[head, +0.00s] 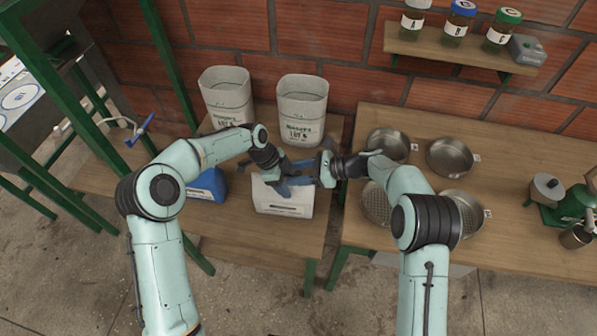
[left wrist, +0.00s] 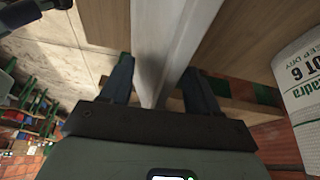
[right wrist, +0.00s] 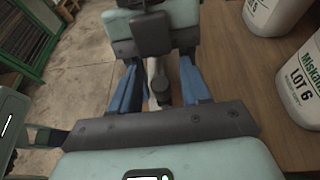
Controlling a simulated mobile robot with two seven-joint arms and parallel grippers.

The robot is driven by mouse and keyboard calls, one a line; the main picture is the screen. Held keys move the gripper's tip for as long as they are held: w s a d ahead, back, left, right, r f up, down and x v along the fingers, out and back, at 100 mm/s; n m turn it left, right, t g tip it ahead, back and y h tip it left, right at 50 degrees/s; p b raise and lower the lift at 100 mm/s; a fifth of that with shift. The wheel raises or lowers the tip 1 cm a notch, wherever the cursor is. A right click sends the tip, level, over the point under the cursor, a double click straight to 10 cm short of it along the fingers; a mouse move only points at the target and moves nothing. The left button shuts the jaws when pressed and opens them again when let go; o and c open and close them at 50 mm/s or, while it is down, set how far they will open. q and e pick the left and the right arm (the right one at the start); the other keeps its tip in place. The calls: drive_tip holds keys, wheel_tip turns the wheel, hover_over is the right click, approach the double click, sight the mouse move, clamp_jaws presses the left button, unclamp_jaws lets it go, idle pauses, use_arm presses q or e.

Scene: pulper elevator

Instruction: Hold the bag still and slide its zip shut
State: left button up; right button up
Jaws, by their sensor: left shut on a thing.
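The white bag (head: 283,198) stands on the front part of the left wooden table, its upper part largely hidden by my grippers. My left gripper (head: 284,186) is at its top and shut on its edge; the bag's pale side (left wrist: 168,38) runs between the fingers in the left wrist view. My right gripper (head: 312,180) is at the bag's top right. In the right wrist view its blue fingers (right wrist: 157,84) stand apart, with a narrow grey and pale piece between them and gaps beside it. I cannot make out the zip or its slider clearly.
Two printed pale sacks (head: 226,98) (head: 301,110) stand behind the bag. A blue object (head: 207,186) is left of it. Metal pans (head: 450,157) and a green grinder-like device (head: 577,206) occupy the right table. A shelf with jars (head: 458,45) hangs above.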

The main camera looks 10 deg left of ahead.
clamp_jaws()
drive_tip(key=shift+w+d, duration=0.1)
drive_tip(key=shift+d, duration=1.6)
drive_tip(key=shift+o, duration=0.5)
unclamp_jaws()
use_arm(q)
drive_tip(key=shift+s+f, duration=0.1)
drive_tip(key=shift+s, duration=0.05)
use_arm(e)
drive_tip(key=v, duration=1.2)
use_arm(q)
drive_tip(key=o, duration=1.5)
drive_tip(key=shift+d, duration=0.1)
drive_tip(key=shift+o, duration=0.2)
